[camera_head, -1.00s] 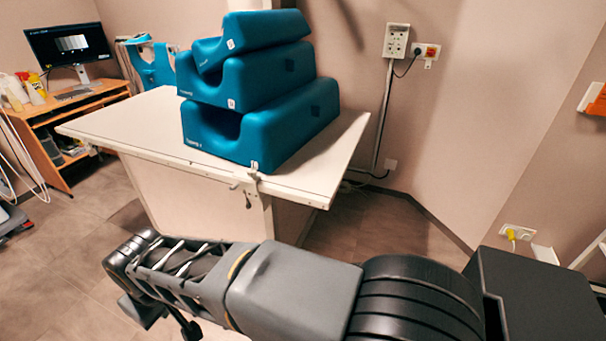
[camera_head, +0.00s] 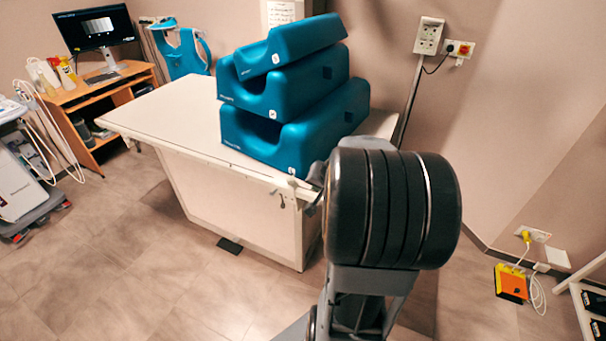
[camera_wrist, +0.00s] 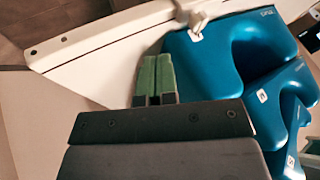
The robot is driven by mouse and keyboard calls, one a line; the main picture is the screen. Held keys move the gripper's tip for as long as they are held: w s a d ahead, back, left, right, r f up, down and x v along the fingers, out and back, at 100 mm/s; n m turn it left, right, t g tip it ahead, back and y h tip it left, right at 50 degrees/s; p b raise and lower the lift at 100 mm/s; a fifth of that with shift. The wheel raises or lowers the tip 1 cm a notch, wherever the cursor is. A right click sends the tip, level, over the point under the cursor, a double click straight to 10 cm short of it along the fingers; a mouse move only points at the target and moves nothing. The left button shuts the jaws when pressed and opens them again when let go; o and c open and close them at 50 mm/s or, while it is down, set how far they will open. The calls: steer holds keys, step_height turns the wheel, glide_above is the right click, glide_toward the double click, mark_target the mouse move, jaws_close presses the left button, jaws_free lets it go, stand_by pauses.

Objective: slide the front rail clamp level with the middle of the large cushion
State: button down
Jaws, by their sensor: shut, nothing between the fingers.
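The front rail clamp (camera_head: 292,184) is a small pale fitting on the table's front rail, with a lever hanging below it. It sits near the right end of the large cushion (camera_head: 245,136), the blue bottom one of the stack, off that cushion's middle. In the wrist view the clamp (camera_wrist: 196,28) stands at the table edge beside a corner of the large cushion (camera_wrist: 205,62). My gripper (camera_wrist: 155,68) shows there as two green-padded fingers, shut together and empty, apart from the clamp.
Two smaller blue cushions (camera_head: 290,86) lie stacked on the large one. The white table (camera_head: 165,110) has bare top to the left of the stack. A desk with a monitor (camera_head: 95,28) stands at the back left. Floor in front of the table is open.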

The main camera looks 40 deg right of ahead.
steer(key=shift+m, duration=0.3)
steer(key=w+d+f, duration=0.1)
steer(key=f, duration=0.1)
steer(key=w+d+f+b, duration=0.1)
steer(key=w+f, duration=0.1)
steer(key=f, duration=0.1)
steer(key=w+d+f+b, duration=0.1)
steer(key=w+f, duration=0.1)
steer(key=shift+f, duration=0.2)
steer(key=w, duration=0.1)
steer(key=w+a+p, duration=0.1)
steer(key=shift+w+a+f, duration=0.1)
steer(key=shift+w+a, duration=0.05)
steer(key=shift+w, duration=0.2)
steer(key=shift+w+a+p, duration=0.35)
steer(key=shift+w, duration=0.3)
steer(key=shift+h, duration=0.3)
